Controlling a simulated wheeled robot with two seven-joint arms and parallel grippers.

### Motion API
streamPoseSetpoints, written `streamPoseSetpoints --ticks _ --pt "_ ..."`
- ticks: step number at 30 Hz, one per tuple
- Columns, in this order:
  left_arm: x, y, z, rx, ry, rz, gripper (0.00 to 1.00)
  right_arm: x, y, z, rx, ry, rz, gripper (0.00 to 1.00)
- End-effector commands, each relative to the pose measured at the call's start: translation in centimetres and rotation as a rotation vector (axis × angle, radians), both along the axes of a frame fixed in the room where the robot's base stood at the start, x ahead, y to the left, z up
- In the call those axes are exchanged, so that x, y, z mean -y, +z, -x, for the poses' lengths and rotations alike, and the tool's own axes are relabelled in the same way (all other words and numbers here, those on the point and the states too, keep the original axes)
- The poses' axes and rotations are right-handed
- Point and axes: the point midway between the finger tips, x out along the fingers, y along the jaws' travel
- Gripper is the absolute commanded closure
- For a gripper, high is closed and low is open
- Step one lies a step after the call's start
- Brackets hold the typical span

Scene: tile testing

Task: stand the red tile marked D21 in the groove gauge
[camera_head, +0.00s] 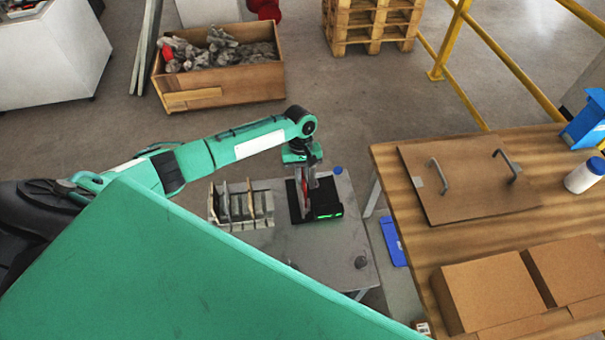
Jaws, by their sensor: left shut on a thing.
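My left gripper (307,185) points down over the grey table and is shut on the red tile (304,194). Only a thin red edge of the tile shows between the fingers, and its D21 mark cannot be read. The tile is upright at the black groove gauge (327,213), which has a small green light on its front. I cannot tell whether the tile's lower edge is inside the groove or just above it. My right gripper is not in view.
A rack (240,212) with upright tiles stands left of the gauge on the grey table (335,255). A wooden table (400,190) with boxes stands to the right.

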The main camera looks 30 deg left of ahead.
Motion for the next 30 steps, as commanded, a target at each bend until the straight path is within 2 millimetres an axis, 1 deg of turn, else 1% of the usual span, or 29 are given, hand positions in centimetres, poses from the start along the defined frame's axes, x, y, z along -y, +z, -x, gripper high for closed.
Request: streamPoseSetpoints --ticks 9,10,12,13,14,23,26,29,30 --pt "0.0 0.0 0.0 0.001 0.000 0.001 1.00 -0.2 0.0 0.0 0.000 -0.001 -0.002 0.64" --pt "0.0 0.0 0.0 0.001 0.000 0.001 0.90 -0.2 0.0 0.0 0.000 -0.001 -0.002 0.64" --pt "0.0 0.0 0.0 0.001 0.000 0.001 0.76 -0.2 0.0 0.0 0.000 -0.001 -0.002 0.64" --pt "0.0 0.0 0.0 0.001 0.000 0.001 0.70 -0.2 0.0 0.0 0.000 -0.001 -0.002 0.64" --pt "0.0 0.0 0.0 0.001 0.000 0.001 0.67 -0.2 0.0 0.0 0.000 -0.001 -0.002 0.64" --pt "-0.1 0.2 0.0 0.000 0.001 0.000 0.67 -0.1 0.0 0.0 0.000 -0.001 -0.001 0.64" --pt "-0.2 0.9 -0.3 0.003 0.001 0.000 0.67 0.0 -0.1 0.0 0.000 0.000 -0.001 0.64" --pt "-0.5 2.5 -0.6 0.004 0.002 0.000 0.67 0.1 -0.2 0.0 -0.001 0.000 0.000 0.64" --pt "-0.6 3.4 -0.8 0.004 0.002 0.000 0.67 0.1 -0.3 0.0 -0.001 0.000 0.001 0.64"
